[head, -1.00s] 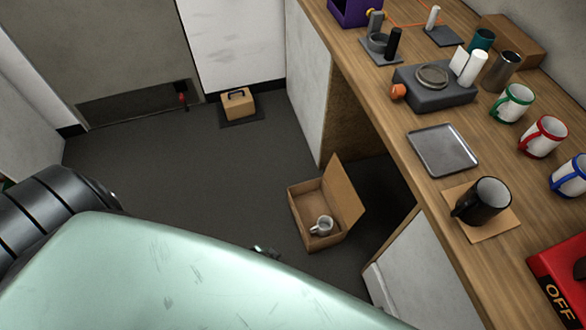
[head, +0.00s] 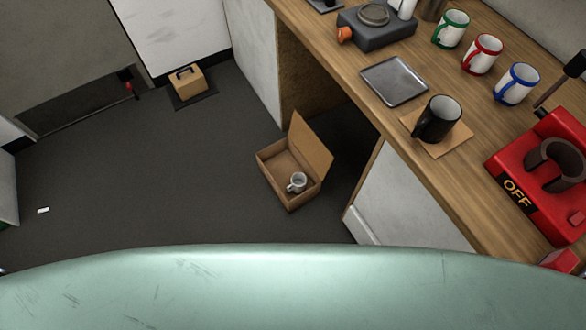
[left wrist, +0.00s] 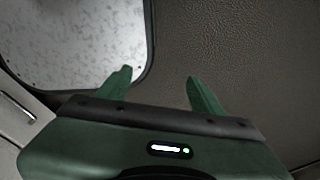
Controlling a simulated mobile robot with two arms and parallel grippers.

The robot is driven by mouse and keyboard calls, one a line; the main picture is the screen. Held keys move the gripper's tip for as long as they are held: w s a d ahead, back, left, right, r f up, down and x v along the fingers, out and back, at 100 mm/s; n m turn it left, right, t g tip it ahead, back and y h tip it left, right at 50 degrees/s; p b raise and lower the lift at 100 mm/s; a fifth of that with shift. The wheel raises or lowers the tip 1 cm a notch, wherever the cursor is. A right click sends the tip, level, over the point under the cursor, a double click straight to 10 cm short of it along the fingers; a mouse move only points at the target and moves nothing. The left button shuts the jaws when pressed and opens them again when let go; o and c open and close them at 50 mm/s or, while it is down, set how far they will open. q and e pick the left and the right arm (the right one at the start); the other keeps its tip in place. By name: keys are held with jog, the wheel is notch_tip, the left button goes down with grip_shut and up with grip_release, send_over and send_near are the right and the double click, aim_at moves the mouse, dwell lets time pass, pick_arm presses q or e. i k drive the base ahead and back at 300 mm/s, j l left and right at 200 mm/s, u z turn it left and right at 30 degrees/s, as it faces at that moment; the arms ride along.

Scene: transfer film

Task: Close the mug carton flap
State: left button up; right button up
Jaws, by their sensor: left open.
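The mug carton (head: 270,177) is an open cardboard box on the dark floor, beside the gap under the counter. Its flap (head: 311,146) stands up along the right side. A light grey mug (head: 297,183) sits inside, near the front right corner. My left gripper (left wrist: 158,88) shows in the left wrist view with its two green fingers apart and nothing between them. The carton is not in that view. Neither gripper shows in the head view.
The wooden counter at right bears a metal tray (head: 394,81), a black mug (head: 438,119), several banded mugs and a red press (head: 541,175). A small cardboard case (head: 187,82) stands by the back wall. The floor left of the carton is mostly clear.

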aim_at(306, 141)
jog(key=z, duration=0.35)
jog(key=i+j+z, duration=0.1)
jog(key=z, duration=0.3)
jog(key=j+z, duration=0.2)
jog(key=z, duration=0.25)
jog(key=i+j+z, duration=0.1)
jog(key=z, duration=0.3)
jog(key=j+z, duration=0.3)
jog(key=z, duration=0.15)
jog(key=j+z, duration=0.15)
jog(key=z, duration=0.25)
